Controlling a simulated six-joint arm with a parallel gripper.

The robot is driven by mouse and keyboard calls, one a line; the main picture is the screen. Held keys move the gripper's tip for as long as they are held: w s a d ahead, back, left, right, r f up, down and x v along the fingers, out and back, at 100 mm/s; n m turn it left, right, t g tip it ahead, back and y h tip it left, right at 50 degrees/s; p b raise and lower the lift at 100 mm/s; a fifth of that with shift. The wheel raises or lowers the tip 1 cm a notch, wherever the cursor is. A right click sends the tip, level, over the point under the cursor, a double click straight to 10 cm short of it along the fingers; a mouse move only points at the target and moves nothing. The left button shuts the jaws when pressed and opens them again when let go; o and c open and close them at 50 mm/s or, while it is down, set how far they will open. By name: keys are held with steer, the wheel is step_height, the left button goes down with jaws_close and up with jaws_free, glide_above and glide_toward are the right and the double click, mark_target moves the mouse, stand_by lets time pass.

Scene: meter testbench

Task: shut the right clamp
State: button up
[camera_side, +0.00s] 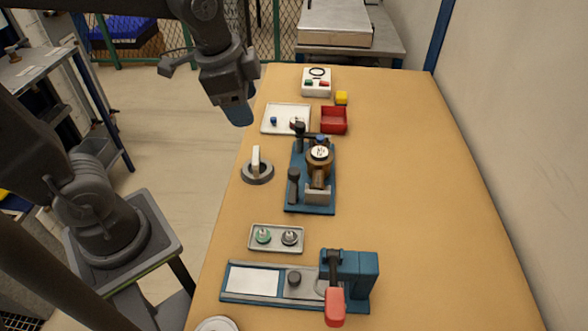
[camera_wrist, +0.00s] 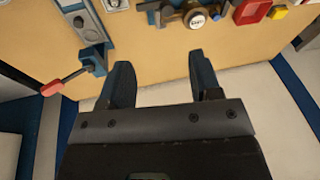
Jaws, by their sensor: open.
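The blue meter fixture (camera_side: 312,205) stands mid-bench and holds a brass meter with a white round dial (camera_side: 319,153). Its near black clamp (camera_side: 293,185) stands upright at the fixture's left edge, apart from the meter. Its far black clamp (camera_side: 299,131) has an arm reaching across toward the meter's far end; whether it presses on it is too small to tell. I cannot tell which clamp is the right one. My gripper (camera_side: 238,112) is open and empty, raised left of the bench's far half. In the wrist view the open fingers (camera_wrist: 160,62) frame bare bench; the meter (camera_wrist: 196,20) shows beyond.
A grey ring stand (camera_side: 257,173) is left. A red-handled blue press (camera_side: 350,275) stands near. The bench's right side is clear.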

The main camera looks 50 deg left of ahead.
mark_target(294, 170)
steer(key=w+d+f+m+g, duration=0.2)
steer(key=w+f+m+g, duration=0.1)
steer(key=w+f+m, duration=0.55)
steer(key=shift+m, duration=0.85)
steer(key=f, duration=0.4)
steer(key=w+f, duration=0.1)
steer(key=f, duration=0.7)
steer(key=shift+w+a+f, duration=0.15)
steer(key=shift+c, duration=0.4)
steer(key=c, duration=0.9)
steer(key=shift+o, duration=0.2)
